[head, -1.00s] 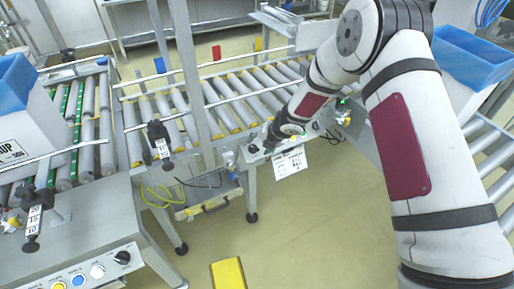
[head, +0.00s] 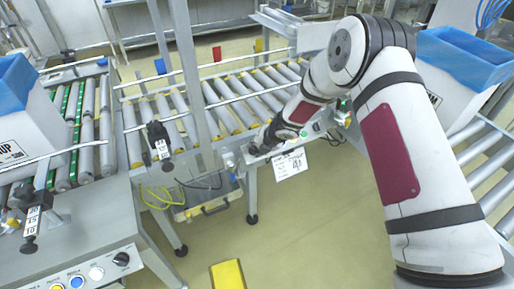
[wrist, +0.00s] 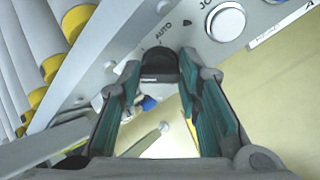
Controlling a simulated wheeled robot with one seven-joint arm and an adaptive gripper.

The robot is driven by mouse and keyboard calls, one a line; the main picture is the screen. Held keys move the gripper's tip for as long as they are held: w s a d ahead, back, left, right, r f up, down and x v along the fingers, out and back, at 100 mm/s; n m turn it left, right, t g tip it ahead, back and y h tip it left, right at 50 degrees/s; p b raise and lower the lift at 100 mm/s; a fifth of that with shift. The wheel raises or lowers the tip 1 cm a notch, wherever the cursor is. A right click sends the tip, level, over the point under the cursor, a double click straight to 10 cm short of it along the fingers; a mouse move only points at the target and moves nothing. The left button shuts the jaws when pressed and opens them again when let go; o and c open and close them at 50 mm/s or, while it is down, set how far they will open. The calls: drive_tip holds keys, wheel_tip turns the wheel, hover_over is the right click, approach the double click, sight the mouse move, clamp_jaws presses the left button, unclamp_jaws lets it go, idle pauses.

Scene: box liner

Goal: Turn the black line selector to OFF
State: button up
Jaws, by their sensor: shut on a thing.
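The black selector knob (wrist: 158,64) sits on a pale grey control panel with the word AUTO beside it in the wrist view. My gripper (wrist: 160,68) is shut on this knob, with its teal-padded fingers on either side of it. In the head view my gripper (head: 257,146) is at the left part of the small panel beside the roller conveyor, where the knob is hidden. Where the knob's pointer is set cannot be told.
A white button (wrist: 227,22) is near the knob. A white sign (head: 290,164) hangs below the panel. A nearer panel carries another black knob (head: 121,259) and several coloured buttons. A roller conveyor (head: 235,105) runs behind my gripper. Open floor lies in front.

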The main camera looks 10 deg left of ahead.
drive_tip(key=m+b, duration=0.1)
drive_tip(key=m, duration=0.1)
drive_tip(key=m+b, duration=0.1)
drive_tip(key=m, duration=0.1)
drive_tip(key=shift+d+f+m+y, duration=0.1)
drive_tip(key=shift+f+m+y, duration=0.1)
drive_tip(key=shift+m+y, duration=0.2)
drive_tip(key=shift+s+m+t+b, duration=0.15)
drive_tip(key=shift+m+t+b, duration=0.15)
drive_tip(key=shift+m+b, duration=1.1)
drive_tip(key=shift+m+p, duration=0.4)
drive_tip(key=shift+m, duration=0.1)
drive_tip(key=o, duration=1.1)
drive_tip(key=shift+o, duration=0.2)
drive_tip(key=v, duration=1.2)
drive_tip(key=shift+d, duration=0.3)
drive_tip(key=shift+f, duration=0.1)
